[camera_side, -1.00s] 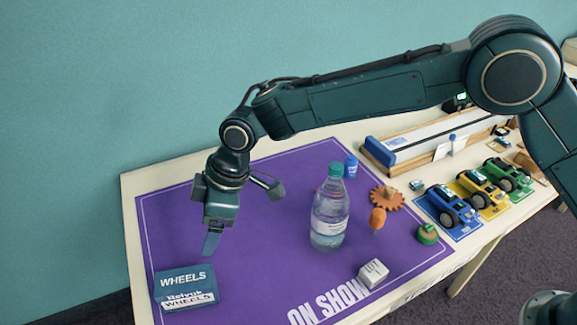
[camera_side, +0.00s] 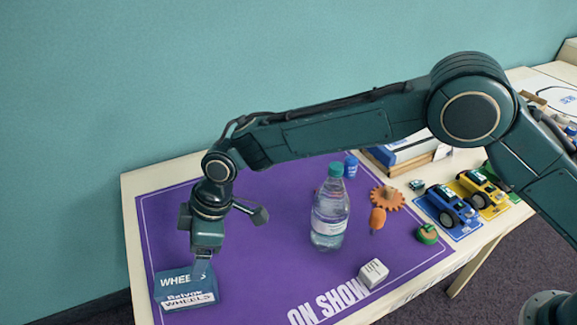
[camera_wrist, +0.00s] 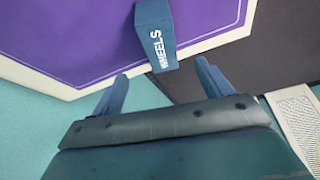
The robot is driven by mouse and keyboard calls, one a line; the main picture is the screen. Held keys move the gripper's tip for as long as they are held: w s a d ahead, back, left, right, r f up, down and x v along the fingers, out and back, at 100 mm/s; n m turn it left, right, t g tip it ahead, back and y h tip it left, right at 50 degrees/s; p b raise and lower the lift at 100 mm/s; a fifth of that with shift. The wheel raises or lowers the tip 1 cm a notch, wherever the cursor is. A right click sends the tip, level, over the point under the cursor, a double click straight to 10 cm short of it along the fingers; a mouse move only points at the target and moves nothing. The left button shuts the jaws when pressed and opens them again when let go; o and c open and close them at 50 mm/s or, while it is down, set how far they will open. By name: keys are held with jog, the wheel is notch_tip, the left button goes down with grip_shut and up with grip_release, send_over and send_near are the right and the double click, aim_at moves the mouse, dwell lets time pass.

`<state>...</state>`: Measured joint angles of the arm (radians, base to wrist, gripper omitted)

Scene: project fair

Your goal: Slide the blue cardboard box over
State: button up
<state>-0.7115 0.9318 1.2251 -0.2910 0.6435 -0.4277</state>
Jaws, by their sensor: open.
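The blue cardboard box (camera_side: 178,292), marked "WHEELS", sits upright at the front left corner of the purple mat (camera_side: 250,230). My gripper (camera_side: 201,270) is low at the box's back right, with a finger overlapping the box's upper edge in the side view. I cannot tell whether it touches. In the wrist view the box (camera_wrist: 155,38) stands ahead of my gripper (camera_wrist: 160,88), between the lines of the two spread fingers. The fingers are open and hold nothing.
A clear bottle with a green cap (camera_side: 329,215) stands mid-mat. A white block (camera_side: 373,273), an orange gear (camera_side: 387,198) and toy cars (camera_side: 447,208) lie to the right. The table's left edge (camera_side: 130,235) is close to the box. The mat between box and bottle is clear.

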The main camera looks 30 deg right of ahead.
aim_at(187, 283)
jog(key=shift+x, duration=6.55)
jog(key=c, duration=1.1)
jog(key=shift+d, duration=0.1)
jog(key=shift+c, duration=0.2)
jog(key=shift+d, duration=9.9)
jog(key=o, duration=1.1)
